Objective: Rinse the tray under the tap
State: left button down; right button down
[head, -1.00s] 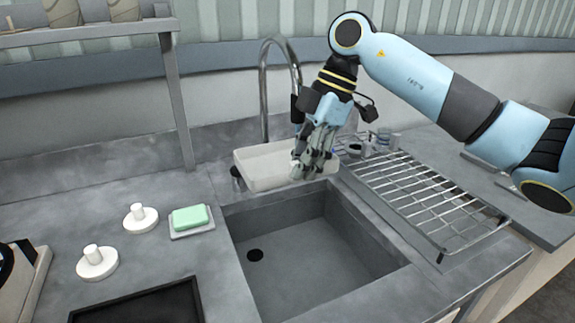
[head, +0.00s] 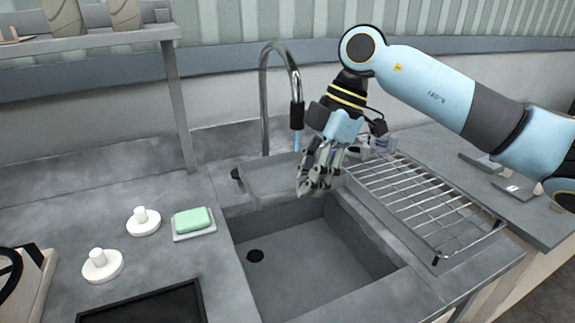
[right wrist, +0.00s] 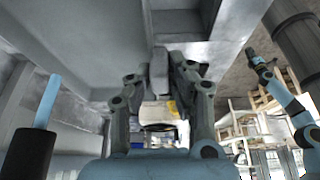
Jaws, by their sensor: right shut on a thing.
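The tray (head: 268,181) looks grey in the head view and lies over the back edge of the sink (head: 300,265), below the tap (head: 264,105). A short blue stream (head: 297,142) shows under the tap's black nozzle; it also shows in the right wrist view (right wrist: 47,101). My right gripper (head: 310,190) is shut on the tray's right side. In the right wrist view the fingers (right wrist: 160,72) pinch a grey edge, and the tray's broad grey face (right wrist: 85,35) fills the upper left. A light blue arm, seemingly my left one, shows small at the right there; its gripper (right wrist: 254,58) is unclear.
A wire rack (head: 425,205) stands right of the sink. A green soap block (head: 192,220) on its dish and two white knobbed discs (head: 143,221) (head: 102,265) are left. A dark mat or tray (head: 150,305) lies in front. The basin is empty.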

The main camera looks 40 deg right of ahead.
jog(key=shift+s+a+p, duration=0.8)
jog(key=shift+s+a, duration=0.95)
jog(key=shift+s, duration=0.05)
jog(key=shift+r, duration=0.1)
jog(key=s+a+r+p, duration=0.3)
jog(key=r+p, duration=0.1)
jog(key=shift+s+a+p, duration=0.2)
jog(key=shift+s+p, duration=0.15)
jog(key=shift+p, duration=0.05)
